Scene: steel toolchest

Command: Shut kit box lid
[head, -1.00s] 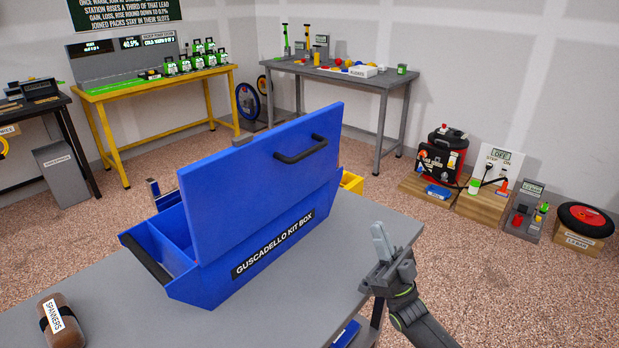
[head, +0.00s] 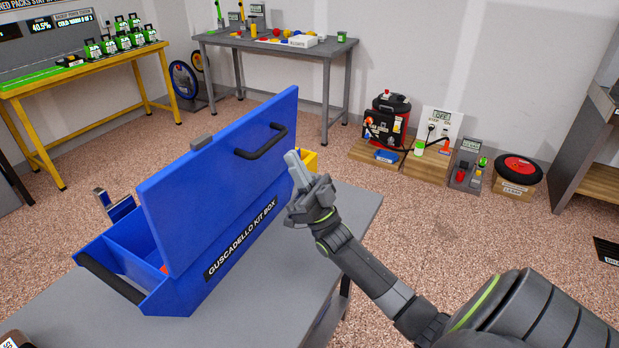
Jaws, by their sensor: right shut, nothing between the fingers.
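The blue kit box (head: 187,287) stands on a grey table. Its lid (head: 215,185) is raised and tilted steeply up, with a black handle (head: 262,142) near its upper right. The box's open interior shows at the left, with a divider and a bit of something red inside. My right gripper (head: 295,170) is shut and empty. In the picture its fingertips are just right of the lid and below the handle, and I cannot tell whether they touch the lid. My left gripper is not in view.
The grey table top (head: 290,290) is clear in front of the box. A yellow bin (head: 311,161) is partly hidden behind the box at the right. A blue and grey item (head: 118,207) shows behind its left side. A brown spanner pack is cut off at the lower left corner.

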